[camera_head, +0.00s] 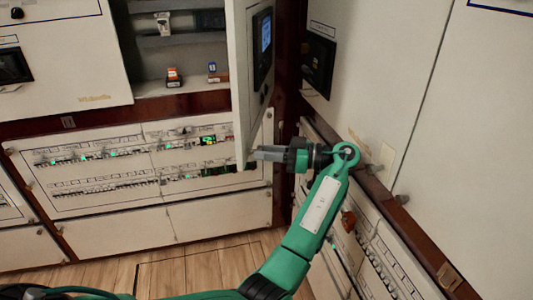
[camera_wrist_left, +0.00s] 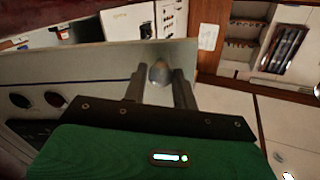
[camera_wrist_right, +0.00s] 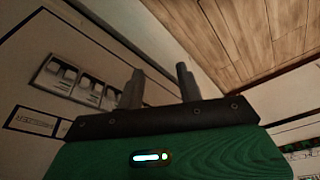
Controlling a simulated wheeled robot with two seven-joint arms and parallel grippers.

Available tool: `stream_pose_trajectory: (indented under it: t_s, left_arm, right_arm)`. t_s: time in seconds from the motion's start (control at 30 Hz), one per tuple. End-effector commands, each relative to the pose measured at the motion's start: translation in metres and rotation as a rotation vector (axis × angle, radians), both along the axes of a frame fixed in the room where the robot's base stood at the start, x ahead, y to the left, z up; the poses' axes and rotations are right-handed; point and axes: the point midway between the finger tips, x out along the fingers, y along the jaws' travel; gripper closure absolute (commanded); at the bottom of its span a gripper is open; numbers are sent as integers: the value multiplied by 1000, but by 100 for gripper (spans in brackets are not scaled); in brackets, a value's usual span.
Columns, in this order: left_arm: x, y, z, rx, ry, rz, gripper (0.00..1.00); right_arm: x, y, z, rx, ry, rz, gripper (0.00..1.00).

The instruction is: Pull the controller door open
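The controller door (camera_head: 252,75) is a pale panel with a blue-lit screen (camera_head: 266,34). It stands swung out from its cabinet in the head view. My left gripper (camera_head: 258,154) is at the door's lower edge. In the left wrist view its two fingers (camera_wrist_left: 161,80) are apart, with a small rounded grey knob (camera_wrist_left: 159,73) at the door's edge between their tips. I see no clear contact with the knob. My right gripper (camera_wrist_right: 160,82) is open and empty in the right wrist view, and is outside the head view.
Behind the door is an open compartment (camera_head: 185,60) with small parts on its shelves. Breaker rows (camera_head: 130,165) line the panel below. A tall pale cabinet wall (camera_head: 385,75) stands close on the right. The wooden floor (camera_head: 195,265) is clear.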

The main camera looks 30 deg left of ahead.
Motion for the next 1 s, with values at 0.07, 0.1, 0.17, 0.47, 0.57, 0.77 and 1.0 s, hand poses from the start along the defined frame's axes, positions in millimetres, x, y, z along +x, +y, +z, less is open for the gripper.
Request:
stream_pose_trajectory:
  t_s: [0.07, 0.1, 0.17, 0.47, 0.57, 0.77, 1.0]
  left_arm:
    - [0, 0, 2, 0, -2, 0, 56]
    - [0, 0, 1, 0, -2, 0, 53]
    - [0, 0, 1, -2, -2, 0, 53]
    - [0, 0, 6, -2, -2, 2, 53]
    - [0, 0, 20, -2, -5, 2, 53]
    - [0, 0, 66, -2, -7, 3, 53]
    - [0, 0, 126, -2, -6, 2, 53]
  right_arm:
    - [0, 0, 0, 0, 0, 0, 64]
    - [0, 0, 0, 0, 0, 0, 64]
    - [0, 0, 0, 0, 0, 0, 64]
    - [0, 0, 0, 0, 1, 0, 64]
    - [0, 0, 0, 0, 1, 0, 64]
    - [-1, 0, -1, 0, 2, 0, 64]
    - [-1, 0, -2, -1, 3, 0, 64]
